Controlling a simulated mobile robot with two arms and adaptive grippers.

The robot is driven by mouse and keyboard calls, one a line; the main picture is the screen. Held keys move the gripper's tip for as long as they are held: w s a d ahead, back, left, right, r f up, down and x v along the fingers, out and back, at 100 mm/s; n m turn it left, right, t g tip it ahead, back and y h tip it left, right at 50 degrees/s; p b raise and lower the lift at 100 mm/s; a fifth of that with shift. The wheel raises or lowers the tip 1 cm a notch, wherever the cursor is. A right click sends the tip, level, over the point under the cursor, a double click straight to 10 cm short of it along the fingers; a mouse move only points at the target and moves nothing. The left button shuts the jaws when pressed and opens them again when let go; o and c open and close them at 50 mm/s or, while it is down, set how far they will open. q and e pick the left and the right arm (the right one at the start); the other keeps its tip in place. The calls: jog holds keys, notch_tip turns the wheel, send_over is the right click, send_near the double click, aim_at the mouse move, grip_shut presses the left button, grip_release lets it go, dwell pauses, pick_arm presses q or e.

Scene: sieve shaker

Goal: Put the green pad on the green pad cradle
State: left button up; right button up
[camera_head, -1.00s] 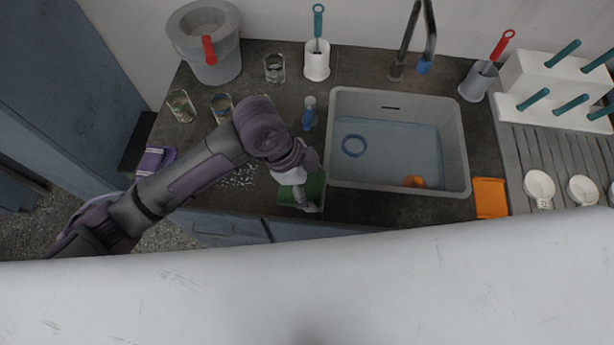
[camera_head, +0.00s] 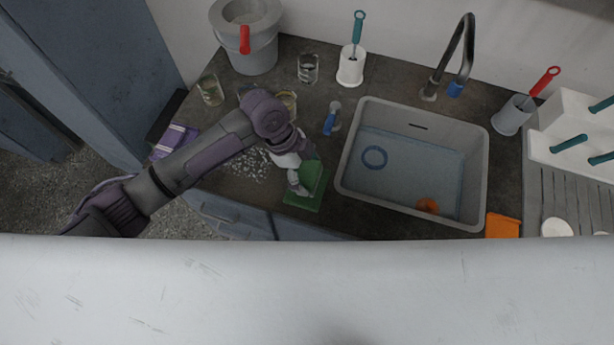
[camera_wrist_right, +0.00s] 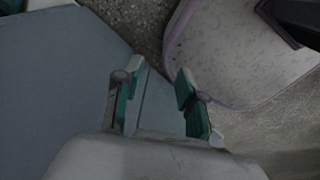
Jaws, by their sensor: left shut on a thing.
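My left gripper (camera_head: 299,189) is shut and points down at the green shape on the counter left of the sink. The green pad (camera_head: 313,174) shows beside and behind its fingers, partly covered by them. A green strip at the front, by the counter edge, looks like the green pad cradle (camera_head: 302,203). Pad and cradle overlap in this view, and I cannot tell whether the pad rests on the cradle or is held just above it. My right gripper (camera_wrist_right: 160,105) is open and empty in the right wrist view, away from the counter.
The grey sink (camera_head: 480,165) lies right of the pad, with a blue ring and an orange item inside. A blue-handled brush (camera_head: 330,122) and glass jars stand behind. White crumbs (camera_head: 245,166) and a purple striped cloth (camera_head: 176,141) lie left. An orange pad (camera_head: 503,226) lies right.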

aim_at(307, 181)
pick_arm(q)
notch_tip(307, 181, down, 4)
jog(key=shift+r+p, duration=0.1)
jog(key=shift+p, duration=0.35)
jog(key=shift+f, duration=0.25)
jog(key=o, duration=0.9)
jog(key=shift+c, duration=0.2)
pick_arm(e)
jog(key=shift+a+r, duration=0.4)
jog(key=shift+a, duration=0.15)
jog(key=shift+d, duration=0.1)
